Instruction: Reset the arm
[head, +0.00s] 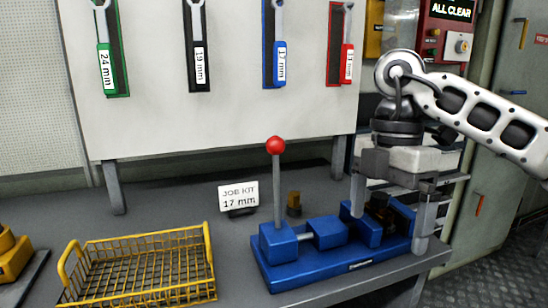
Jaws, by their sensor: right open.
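My right arm comes in from the right. My right gripper (389,230) points down with its two fingers spread wide, above or in front of the right end of a blue bench device (345,262). I cannot tell whether the fingers touch the device. The gap between them holds nothing that I can make out as gripped; a dark brass-coloured part (381,208) shows behind. An upright lever with a red ball (275,146) stands at the device's left end. My left gripper is not in view.
A yellow wire basket (140,268) sits empty on the grey bench (190,198). A "JOB KIT 17 mm" card (238,196) stands behind. Several wrenches hang on the white board (150,125): green, black, blue, red. A red "ALL CLEAR" box (447,45) is at upper right.

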